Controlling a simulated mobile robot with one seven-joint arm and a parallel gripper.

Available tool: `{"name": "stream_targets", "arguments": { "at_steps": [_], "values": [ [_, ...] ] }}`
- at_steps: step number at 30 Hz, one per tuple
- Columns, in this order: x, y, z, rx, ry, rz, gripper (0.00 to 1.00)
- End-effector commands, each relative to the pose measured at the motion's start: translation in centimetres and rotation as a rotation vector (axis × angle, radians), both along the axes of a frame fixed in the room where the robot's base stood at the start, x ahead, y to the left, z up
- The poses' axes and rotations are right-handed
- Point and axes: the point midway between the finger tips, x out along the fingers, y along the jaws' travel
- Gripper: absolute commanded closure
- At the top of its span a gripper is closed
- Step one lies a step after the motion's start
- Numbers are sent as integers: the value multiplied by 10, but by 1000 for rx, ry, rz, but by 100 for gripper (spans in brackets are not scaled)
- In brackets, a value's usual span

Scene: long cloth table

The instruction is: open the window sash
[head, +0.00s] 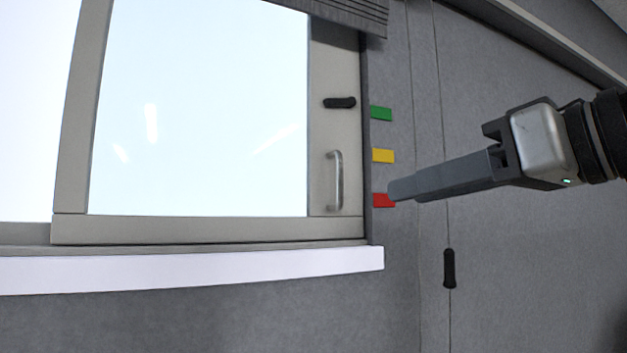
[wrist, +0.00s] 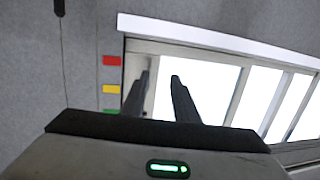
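The window sash (head: 335,130) is a grey-beige frame around bright glass, upright in the wall. Its right stile carries a metal bar handle (head: 337,182) low down and a dark latch (head: 339,102), lying level, above it. My gripper (head: 392,191) points left, its tips just right of the window frame in the head view and overlapping the red tag. In the wrist view my gripper (wrist: 160,75) shows two dark fingers apart, with nothing between them. The window appears inverted there. I cannot make out the handle in the wrist view. No contact with the sash is visible.
A green tag (head: 381,113), a yellow tag (head: 382,156) and a red tag (head: 382,201) sit on the wall right of the window. A white sill (head: 200,269) juts out below. A blind (head: 345,12) hangs above. A dark handle (head: 449,268) is on the grey panel.

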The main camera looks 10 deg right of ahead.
Motion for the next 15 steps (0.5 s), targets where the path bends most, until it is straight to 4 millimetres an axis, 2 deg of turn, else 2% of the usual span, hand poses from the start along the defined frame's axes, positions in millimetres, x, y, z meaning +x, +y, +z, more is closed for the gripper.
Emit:
{"name": "stream_targets", "arguments": {
  "at_steps": [1, 3, 6, 11, 15],
  "values": [
    [-3, -16, 17, 28, -54, 19, 73],
    [-5, -33, 34, 51, -102, 27, 73],
    [-4, -43, 45, 65, -131, 32, 73],
    [10, -36, 47, 64, -133, 32, 73],
    [35, -21, 47, 63, -131, 33, 73]
  ]
}}
